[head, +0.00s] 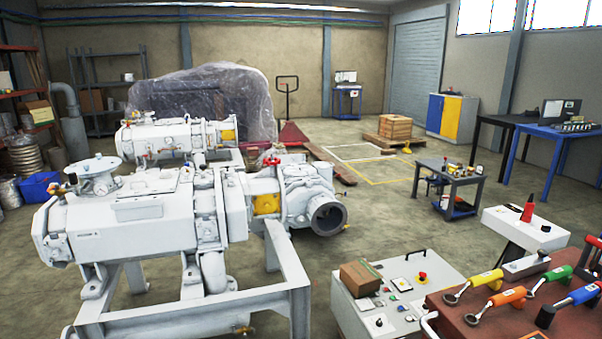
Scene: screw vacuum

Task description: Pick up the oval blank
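I cannot make out the oval blank for certain in the head view. A large white screw vacuum pump (140,222) stands on a grey metal frame (215,308) at the left front. Its round dark port (327,215) faces right, and a red valve handle (271,161) and a yellow part (266,203) sit near it. A second, similar white machine (180,137) stands behind. Neither of my grippers is in view.
A red-brown bench (575,325) with coloured-handled tools (490,280) fills the lower right. Beside it, a white control panel (400,277) carries a brown box (360,277). A small dark cart (450,181) stands farther back. Floor between pump and cart is open.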

